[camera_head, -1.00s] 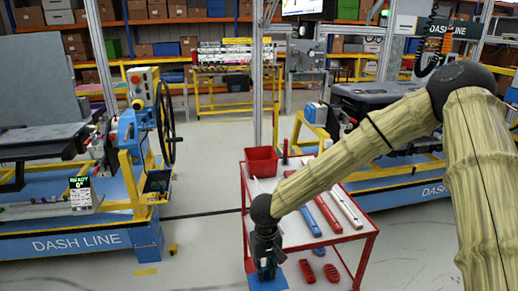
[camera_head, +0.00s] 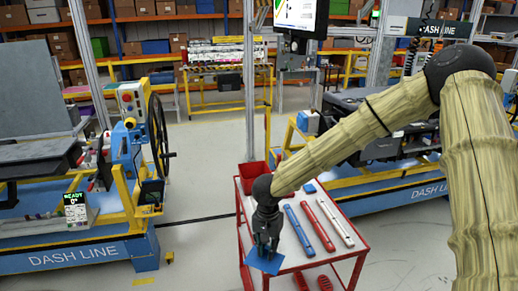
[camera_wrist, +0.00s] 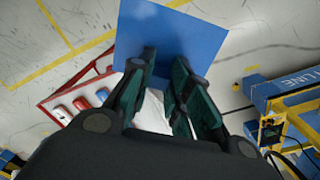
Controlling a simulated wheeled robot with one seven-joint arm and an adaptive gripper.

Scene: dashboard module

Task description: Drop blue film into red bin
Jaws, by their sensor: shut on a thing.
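My gripper (camera_head: 265,245) is shut on the blue film (camera_head: 264,263), a flat blue square, and holds it at the near left corner of the red-framed cart. In the wrist view the film (camera_wrist: 172,38) lies flat across the tips of my gripper (camera_wrist: 164,66). In the head view the red bin (camera_head: 251,172) is at the far left corner of the cart, behind my gripper and partly hidden by my arm. Its inside is not clear to see. The film is apart from the bin.
The cart's white top (camera_head: 289,248) carries a blue bar (camera_head: 309,233), a red bar (camera_head: 320,225) and a white bar (camera_head: 335,221). A small blue piece (camera_head: 310,188) lies farther back. Dash line stations stand left (camera_head: 90,250) and right, with floor between.

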